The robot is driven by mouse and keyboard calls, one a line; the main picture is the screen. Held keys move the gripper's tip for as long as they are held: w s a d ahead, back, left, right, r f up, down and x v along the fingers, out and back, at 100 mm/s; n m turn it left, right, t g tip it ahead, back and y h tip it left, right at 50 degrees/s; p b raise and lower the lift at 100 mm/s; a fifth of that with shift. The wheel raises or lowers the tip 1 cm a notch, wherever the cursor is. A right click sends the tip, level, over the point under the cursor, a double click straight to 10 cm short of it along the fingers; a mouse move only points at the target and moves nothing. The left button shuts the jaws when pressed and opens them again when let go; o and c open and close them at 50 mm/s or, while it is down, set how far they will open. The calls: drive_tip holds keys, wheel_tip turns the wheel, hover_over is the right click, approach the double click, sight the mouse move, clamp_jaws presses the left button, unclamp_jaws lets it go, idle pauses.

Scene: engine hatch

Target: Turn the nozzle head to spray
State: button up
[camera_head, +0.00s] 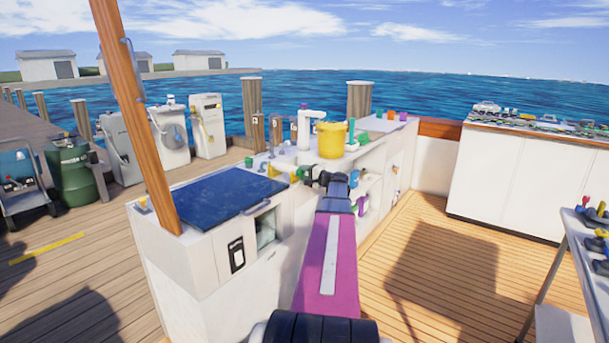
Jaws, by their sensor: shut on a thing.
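My arm reaches forward from the bottom of the view to the white counter unit. My gripper (309,174) is at its far end, beside the counter's edge, and looks small and dark. It is shut on a small dark green thing there, partly covered by the fingers. This may be the nozzle head, but it is too small to be sure, and which way it is turned cannot be told.
A dark blue hatch lid (225,188) lies to the left, near a wooden post (135,110). The deck (440,230) at right is open.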

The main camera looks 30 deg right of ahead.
drive_tip(key=shift+m, duration=0.4)
drive_tip(key=o, duration=0.9)
drive_tip(key=v, duration=1)
drive_tip(key=shift+s+d, duration=0.15)
drive_tip(key=shift+s, duration=0.25)
